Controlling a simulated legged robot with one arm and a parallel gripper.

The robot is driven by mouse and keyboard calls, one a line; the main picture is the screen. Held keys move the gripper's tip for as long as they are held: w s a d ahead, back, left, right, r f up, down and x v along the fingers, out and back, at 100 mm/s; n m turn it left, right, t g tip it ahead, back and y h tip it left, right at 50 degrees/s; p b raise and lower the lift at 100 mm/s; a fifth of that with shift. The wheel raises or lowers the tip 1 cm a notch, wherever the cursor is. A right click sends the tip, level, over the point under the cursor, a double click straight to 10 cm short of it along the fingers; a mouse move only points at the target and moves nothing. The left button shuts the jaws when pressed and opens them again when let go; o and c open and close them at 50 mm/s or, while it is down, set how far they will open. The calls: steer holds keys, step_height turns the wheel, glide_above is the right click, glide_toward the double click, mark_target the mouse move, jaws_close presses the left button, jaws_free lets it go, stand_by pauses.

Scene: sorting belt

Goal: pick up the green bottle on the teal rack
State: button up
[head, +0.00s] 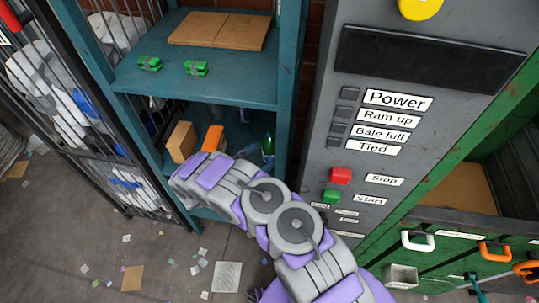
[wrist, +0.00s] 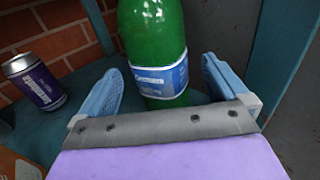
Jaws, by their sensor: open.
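The green bottle (wrist: 152,35) with a blue and white label stands on the lower shelf of the teal rack (head: 195,85). In the wrist view my gripper (wrist: 162,80) is open, with one blue finger on each side of the bottle's lower part. I cannot tell whether either finger touches it. In the head view the bottle (head: 268,145) shows at the right end of the lower shelf, partly hidden by my arm.
An orange box (head: 213,138) and a tan box (head: 181,142) stand on the same shelf. The upper shelf holds two small green items (head: 196,68) and cardboard (head: 220,29). A grey control panel (head: 400,90) stands to the right.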

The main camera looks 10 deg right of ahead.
steer(key=x, duration=0.4)
steer(key=shift+w+d+r+b, duration=0.1)
steer(key=shift+d+r+b, duration=0.1)
steer(key=shift+b, duration=0.2)
steer(key=shift+a, duration=0.1)
steer(key=c, duration=1)
